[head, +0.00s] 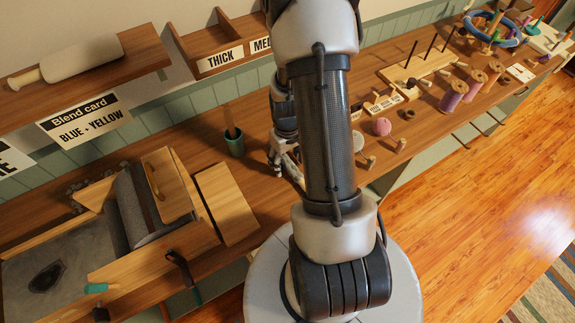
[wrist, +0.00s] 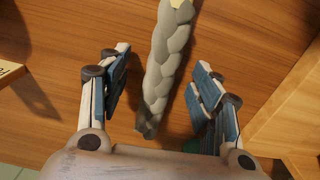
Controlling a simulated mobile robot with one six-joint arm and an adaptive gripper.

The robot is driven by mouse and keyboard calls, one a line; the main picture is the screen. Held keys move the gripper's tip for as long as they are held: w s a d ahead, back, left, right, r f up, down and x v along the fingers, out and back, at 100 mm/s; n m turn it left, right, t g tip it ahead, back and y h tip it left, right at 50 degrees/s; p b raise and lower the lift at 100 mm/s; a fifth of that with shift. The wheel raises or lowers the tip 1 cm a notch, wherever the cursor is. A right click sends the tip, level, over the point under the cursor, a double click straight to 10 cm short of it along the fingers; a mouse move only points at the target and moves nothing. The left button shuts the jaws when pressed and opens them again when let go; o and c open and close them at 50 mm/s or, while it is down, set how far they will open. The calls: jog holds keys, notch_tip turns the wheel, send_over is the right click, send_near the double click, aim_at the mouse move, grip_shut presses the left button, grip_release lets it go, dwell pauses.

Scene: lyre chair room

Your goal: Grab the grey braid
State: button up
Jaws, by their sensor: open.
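The grey braid (wrist: 165,65) shows in the wrist view as a thick plaited length, running from the top edge down towards my gripper's palm, with a pale yellowish patch at its top end. It lies over a brown wooden surface. My gripper (wrist: 161,62) is open, with one finger on each side of the braid and a visible gap on both sides. I cannot tell how far the braid is below the fingertips. In the head view my gripper (head: 286,167) is low over the bench, partly behind my arm, and I cannot make out the braid there.
On the bench (head: 60,185), a green cup (head: 234,143) with a wooden stick stands left of my gripper. A drum carder (head: 145,205) fills the left end. A pink ball (head: 382,126), spools (head: 452,97) and a peg rack (head: 415,72) stand to the right.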

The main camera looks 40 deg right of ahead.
jog(key=shift+r, duration=0.1)
jog(key=shift+c, duration=0.3)
jog(key=c, duration=1.1)
jog(key=shift+r, duration=0.15)
